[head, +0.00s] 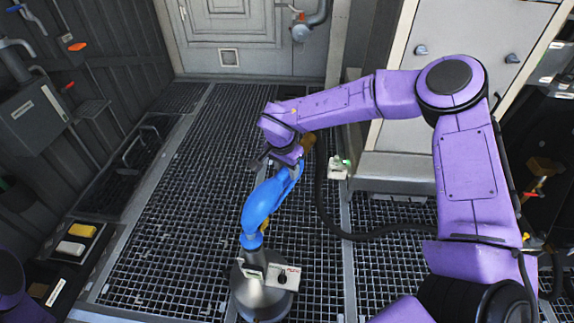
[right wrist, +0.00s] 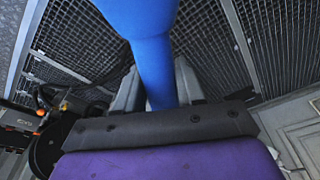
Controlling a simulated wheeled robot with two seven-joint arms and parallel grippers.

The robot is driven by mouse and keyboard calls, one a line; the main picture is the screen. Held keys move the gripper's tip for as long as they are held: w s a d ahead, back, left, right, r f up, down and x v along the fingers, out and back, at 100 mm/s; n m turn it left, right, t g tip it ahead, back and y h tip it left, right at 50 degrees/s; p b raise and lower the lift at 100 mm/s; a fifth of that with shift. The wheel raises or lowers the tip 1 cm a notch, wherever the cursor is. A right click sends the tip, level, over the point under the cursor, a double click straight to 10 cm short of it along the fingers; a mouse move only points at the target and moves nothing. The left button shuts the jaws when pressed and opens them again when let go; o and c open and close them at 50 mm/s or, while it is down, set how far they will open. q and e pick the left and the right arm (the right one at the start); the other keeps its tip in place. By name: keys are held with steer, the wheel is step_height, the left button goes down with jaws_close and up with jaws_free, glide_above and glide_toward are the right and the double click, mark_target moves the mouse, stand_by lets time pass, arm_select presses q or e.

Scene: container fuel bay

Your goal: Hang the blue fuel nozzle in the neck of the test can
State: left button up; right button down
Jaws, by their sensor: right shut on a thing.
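The blue fuel nozzle (head: 262,203) slants down in the head view, its lower end over the top of the grey metal test can (head: 262,302). The lower end meets the can's top in the picture; I cannot tell whether the spout is inside the neck or in front of it. My right gripper (head: 290,165) is shut on the nozzle's upper part. In the right wrist view the blue nozzle (right wrist: 150,45) runs between the two grey fingers (right wrist: 157,88); the can does not show there. My left gripper is out of view.
A black hose (head: 336,228) hangs beside my right gripper and runs along the grating to the right. A small white box (head: 338,169) with a green part sits by the cabinet base. Yellow and white blocks (head: 82,231) lie at left. The grating (head: 190,220) left of the can is clear.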

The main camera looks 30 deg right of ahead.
mark_target(287, 180)
steer(key=shift+f+b, duration=0.3)
steer(key=shift+f, duration=1.15)
steer(key=c, duration=0.6)
jaws_free()
steer(key=r, duration=0.3)
steer(key=a+r+p, duration=0.1)
steer(key=r, duration=0.3)
steer(key=s+a+r, duration=0.1)
steer(key=r, duration=0.2)
steer(key=shift+r+p, duration=0.25)
steer(key=shift+p, duration=0.15)
